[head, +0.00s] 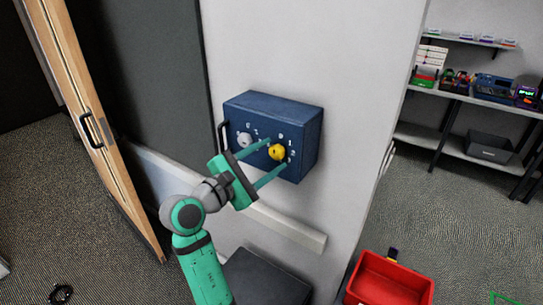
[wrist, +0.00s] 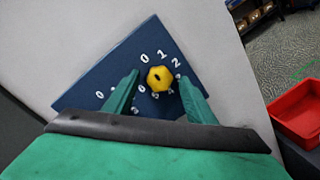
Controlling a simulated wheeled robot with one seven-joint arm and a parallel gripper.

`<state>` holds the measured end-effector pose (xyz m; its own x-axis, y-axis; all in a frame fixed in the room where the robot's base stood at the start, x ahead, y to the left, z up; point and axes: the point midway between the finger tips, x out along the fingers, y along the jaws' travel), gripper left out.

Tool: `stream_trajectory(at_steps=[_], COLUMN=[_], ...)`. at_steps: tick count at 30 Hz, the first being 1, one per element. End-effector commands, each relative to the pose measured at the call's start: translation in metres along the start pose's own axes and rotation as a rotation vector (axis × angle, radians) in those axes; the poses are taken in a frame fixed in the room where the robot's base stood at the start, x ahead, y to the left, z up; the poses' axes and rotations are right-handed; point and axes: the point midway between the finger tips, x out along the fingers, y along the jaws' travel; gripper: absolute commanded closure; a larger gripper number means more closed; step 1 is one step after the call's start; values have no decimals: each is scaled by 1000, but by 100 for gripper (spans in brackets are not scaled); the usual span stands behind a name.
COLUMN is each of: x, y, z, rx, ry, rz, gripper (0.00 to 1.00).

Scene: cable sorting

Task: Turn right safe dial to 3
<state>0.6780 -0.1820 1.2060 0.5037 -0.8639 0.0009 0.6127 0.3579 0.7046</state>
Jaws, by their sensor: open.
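The blue safe (head: 268,112) is fixed on the white wall, with a dark handle on its left side. Its right dial (head: 277,152) is a yellow knob with numbers around it; 0, 1 and 2 are readable. The left dial (head: 244,140) is a whitish knob. My gripper (head: 275,159) is open, with its two fingers reaching toward the safe front on either side of the yellow dial. In the wrist view the yellow dial (wrist: 159,79) sits between the fingertips, with gaps to each. I cannot tell its exact setting. Its lower numbers are partly hidden by my fingers.
A red bin (head: 390,280) stands on the floor at the lower right. A dark box (head: 265,277) sits below the safe. Shelves (head: 465,92) with goods stand at the far right. A wooden door (head: 88,110) is at the left.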

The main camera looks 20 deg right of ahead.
Motion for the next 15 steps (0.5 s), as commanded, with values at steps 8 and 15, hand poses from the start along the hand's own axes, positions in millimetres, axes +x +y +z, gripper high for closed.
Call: stream_trajectory(at_steps=[8, 15], x=[12, 12], y=[0, 0], z=[0, 0], rx=[0, 0], ry=[1, 0], rz=[1, 0], gripper=[49, 61])
